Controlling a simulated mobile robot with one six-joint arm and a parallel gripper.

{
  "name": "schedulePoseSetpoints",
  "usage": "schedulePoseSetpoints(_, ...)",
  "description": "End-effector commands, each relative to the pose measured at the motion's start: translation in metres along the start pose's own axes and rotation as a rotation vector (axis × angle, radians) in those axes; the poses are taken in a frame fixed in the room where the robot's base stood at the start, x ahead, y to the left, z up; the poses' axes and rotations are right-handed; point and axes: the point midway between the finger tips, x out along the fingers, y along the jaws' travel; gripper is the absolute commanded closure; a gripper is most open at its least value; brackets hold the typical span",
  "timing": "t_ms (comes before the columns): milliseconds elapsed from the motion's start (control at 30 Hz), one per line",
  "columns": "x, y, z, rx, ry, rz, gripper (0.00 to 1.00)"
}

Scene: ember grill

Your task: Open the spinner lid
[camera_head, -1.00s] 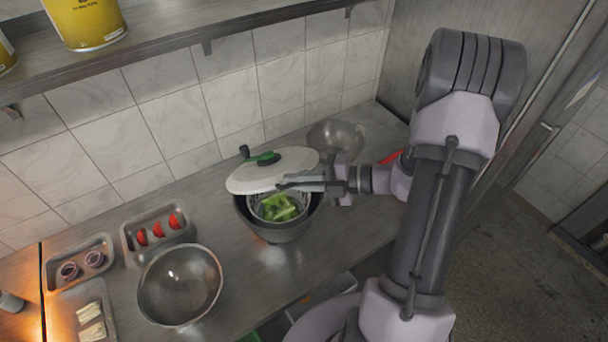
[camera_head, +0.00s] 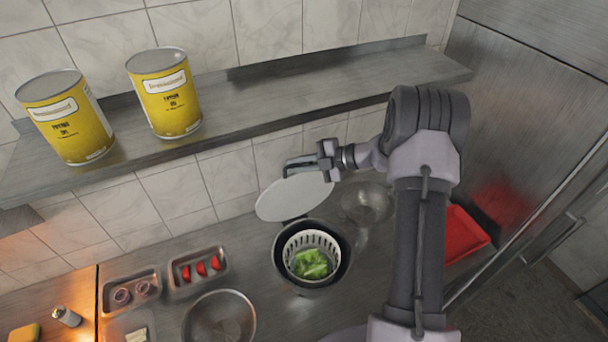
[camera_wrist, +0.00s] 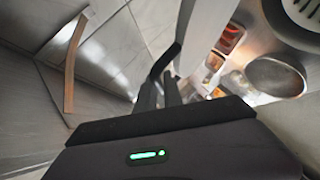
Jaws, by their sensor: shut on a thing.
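The white spinner lid (camera_head: 290,200) stands steeply tilted behind the spinner bowl (camera_head: 344,262), its pale underside facing the head camera. The dark bowl is open and holds a white slotted basket (camera_head: 296,243) with green leaves (camera_head: 310,264). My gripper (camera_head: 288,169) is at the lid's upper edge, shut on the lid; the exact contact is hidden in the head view. In the wrist view my gripper's fingers (camera_wrist: 160,92) point up beside a dark bar, and part of the spinner bowl (camera_wrist: 268,22) shows at the upper right.
A shelf (camera_head: 330,85) with two yellow cans (camera_head: 165,95) runs close above the gripper. A metal bowl (camera_head: 218,318), trays of tomato (camera_head: 197,283) and onion (camera_head: 131,306), a clear bowl (camera_head: 368,203) and a red tray (camera_head: 465,235) surround the spinner.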

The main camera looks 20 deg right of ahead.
Motion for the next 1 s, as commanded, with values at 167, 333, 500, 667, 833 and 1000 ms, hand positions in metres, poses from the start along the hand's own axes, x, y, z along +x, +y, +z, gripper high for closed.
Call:
schedulePoseSetpoints(167, 0.01, 0.011, 0.009, -0.003, 0.001, -0.003, 1.0)
schedulePoseSetpoints(333, 0.016, 0.017, 0.015, -0.003, 0.001, -0.003, 1.0)
schedulePoseSetpoints(500, 0.019, 0.02, 0.018, -0.002, 0.001, -0.003, 1.0)
schedulePoseSetpoints(667, 0.019, 0.02, 0.018, -0.002, 0.001, -0.003, 1.0)
schedulePoseSetpoints(833, 0.019, 0.02, 0.018, -0.002, 0.001, -0.002, 1.0)
schedulePoseSetpoints(1000, 0.019, 0.02, 0.018, -0.002, 0.001, -0.002, 0.68)
